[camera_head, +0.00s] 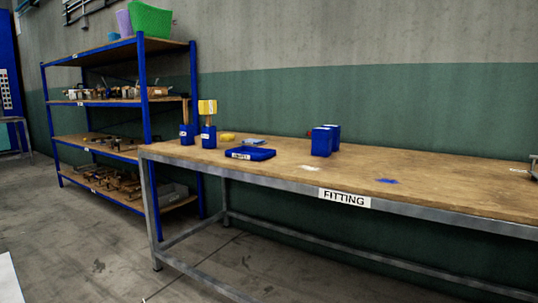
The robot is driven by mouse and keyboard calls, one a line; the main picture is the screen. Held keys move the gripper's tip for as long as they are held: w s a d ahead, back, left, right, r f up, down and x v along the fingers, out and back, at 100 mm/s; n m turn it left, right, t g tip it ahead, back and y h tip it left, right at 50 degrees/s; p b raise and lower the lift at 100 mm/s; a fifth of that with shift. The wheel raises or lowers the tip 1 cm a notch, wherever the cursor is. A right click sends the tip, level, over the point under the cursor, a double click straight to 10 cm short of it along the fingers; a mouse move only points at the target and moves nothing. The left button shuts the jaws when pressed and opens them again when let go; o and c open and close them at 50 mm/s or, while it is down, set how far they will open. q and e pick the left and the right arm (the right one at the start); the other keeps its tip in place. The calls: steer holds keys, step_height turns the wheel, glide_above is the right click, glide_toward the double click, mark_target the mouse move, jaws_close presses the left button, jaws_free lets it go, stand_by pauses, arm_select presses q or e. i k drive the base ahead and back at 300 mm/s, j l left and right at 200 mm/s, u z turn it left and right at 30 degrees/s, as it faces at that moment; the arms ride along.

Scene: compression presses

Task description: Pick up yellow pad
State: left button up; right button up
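A small flat yellow thing (227,137) lies near the left end of the long wooden workbench (440,185). A yellow block-like piece (207,107) sits higher up, at the top of a blue holder (208,137) on the same bench. Which of the two is the yellow pad I cannot tell at this size. Neither of my grippers shows in the head view, and nothing touches either yellow thing.
A blue labelled tray (250,153) lies in front of the flat yellow thing, with a blue-grey item (253,142) behind. Another blue holder (187,134) and blue boxes (321,142) stand on the bench. A loaded shelf rack (142,90) stands left. Floor in front is clear.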

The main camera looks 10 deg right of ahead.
mark_target(229, 137)
steer(key=i+j, duration=0.6)
steer(key=j, duration=0.2)
steer(key=i+j, duration=0.65)
steer(key=j, duration=0.1)
